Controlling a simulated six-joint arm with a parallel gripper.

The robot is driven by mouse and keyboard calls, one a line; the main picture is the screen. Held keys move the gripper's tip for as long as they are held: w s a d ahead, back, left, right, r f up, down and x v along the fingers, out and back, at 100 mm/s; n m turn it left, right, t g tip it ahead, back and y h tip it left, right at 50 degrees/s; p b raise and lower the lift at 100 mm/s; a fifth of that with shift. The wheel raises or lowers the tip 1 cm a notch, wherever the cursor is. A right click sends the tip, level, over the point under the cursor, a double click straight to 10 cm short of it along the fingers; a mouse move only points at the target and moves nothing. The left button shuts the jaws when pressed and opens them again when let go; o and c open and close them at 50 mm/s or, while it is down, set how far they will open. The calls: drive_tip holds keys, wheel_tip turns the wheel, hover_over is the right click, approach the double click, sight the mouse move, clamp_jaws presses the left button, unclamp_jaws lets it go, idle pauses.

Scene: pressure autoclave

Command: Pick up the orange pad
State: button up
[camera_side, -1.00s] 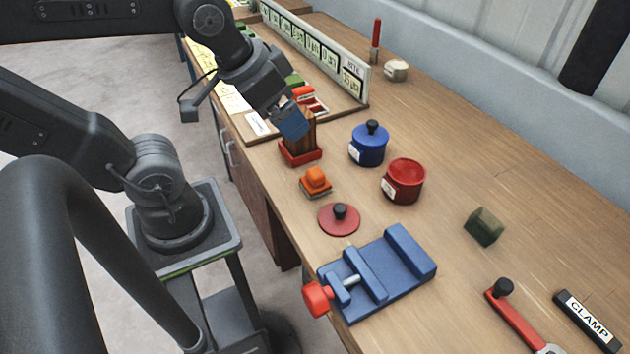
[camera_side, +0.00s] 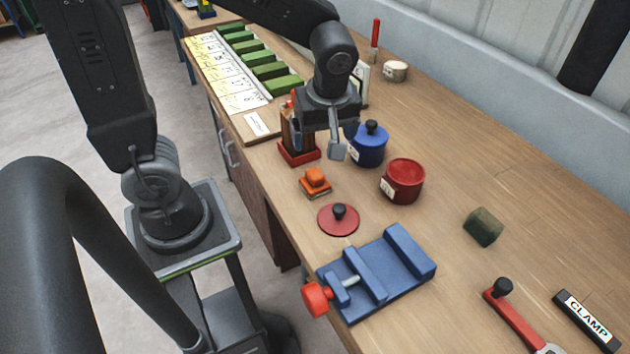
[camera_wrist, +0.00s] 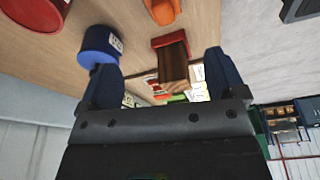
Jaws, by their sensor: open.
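The orange pad (camera_side: 315,179) sits on the bench on a small base, between the red-based wooden block and the red lid in the side view. In the wrist view it shows at the top edge (camera_wrist: 162,10), partly cut off. My gripper (camera_side: 318,146) is open and points down over the wooden block, behind the pad and apart from it. In the wrist view my gripper's fingers (camera_wrist: 160,68) stand wide apart with nothing held.
The wooden block on its red base (camera_side: 299,157) is close to my fingers. A blue lidded pot (camera_side: 370,150), a red pot (camera_side: 403,182), a red lid (camera_side: 339,219) and a blue vise (camera_side: 385,270) stand nearby. The bench's right side has bare room.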

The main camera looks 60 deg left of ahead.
sight(315, 172)
drive_tip(key=f, duration=0.3)
drive_tip(key=a+f+n, duration=0.1)
drive_tip(key=f, duration=0.2)
drive_tip(key=w+a+f+n, duration=0.1)
drive_tip(key=f, duration=0.3)
drive_tip(key=shift+a+g, duration=0.25)
drive_tip(key=shift+g, duration=0.05)
drive_tip(key=shift+s+a+x, duration=0.1)
drive_tip(key=shift+s+x, duration=0.1)
drive_tip(key=shift+x, duration=1.1)
drive_tip(key=shift+s+a+x, duration=0.1)
drive_tip(key=shift+s+x, duration=0.05)
drive_tip(key=shift+x, duration=1.2)
drive_tip(key=shift+c, duration=0.3)
drive_tip(key=shift+r, duration=0.1)
drive_tip(key=c, duration=1)
drive_tip(key=shift+o, duration=0.2)
drive_tip(key=v, duration=0.3)
drive_tip(key=a+v, duration=0.1)
drive_tip(key=v, duration=0.2)
drive_tip(key=a+v, duration=0.1)
drive_tip(key=v, duration=0.2)
drive_tip(key=shift+a+r, duration=0.1)
drive_tip(key=shift+r, duration=0.55)
